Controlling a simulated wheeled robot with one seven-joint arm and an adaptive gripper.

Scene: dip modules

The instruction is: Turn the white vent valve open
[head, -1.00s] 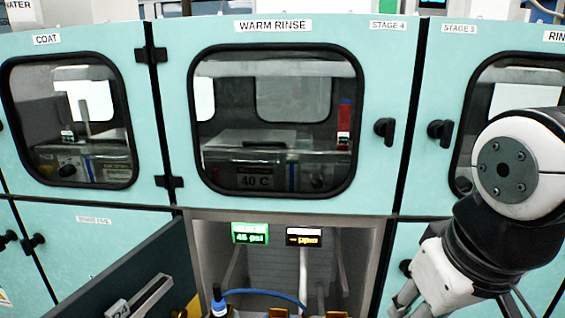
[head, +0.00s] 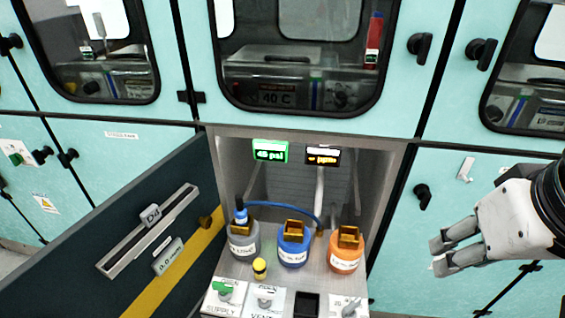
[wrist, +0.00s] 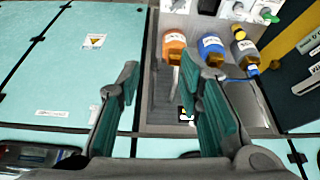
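The white vent valve (head: 266,295) is a small white handle on a white label plate, at the front of the open bay in the head view. Its label is partly cut off by the bottom edge. A green-handled valve (head: 222,288) marked supply sits just left of it. In the wrist view the white valve (wrist: 239,7) shows at the top edge, beside the green one (wrist: 267,16). My gripper (head: 438,256) is open and empty, right of the bay in front of the teal panels, apart from the valve. Its two fingers (wrist: 161,64) stand wide apart in the wrist view.
Grey (head: 243,242), blue (head: 293,251) and orange (head: 345,256) bottles stand behind the valves. A blue hose (head: 285,207) arches over from the grey one. A small yellow-capped item (head: 260,268) stands near. An open dark drawer or door (head: 150,240) blocks the left side.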

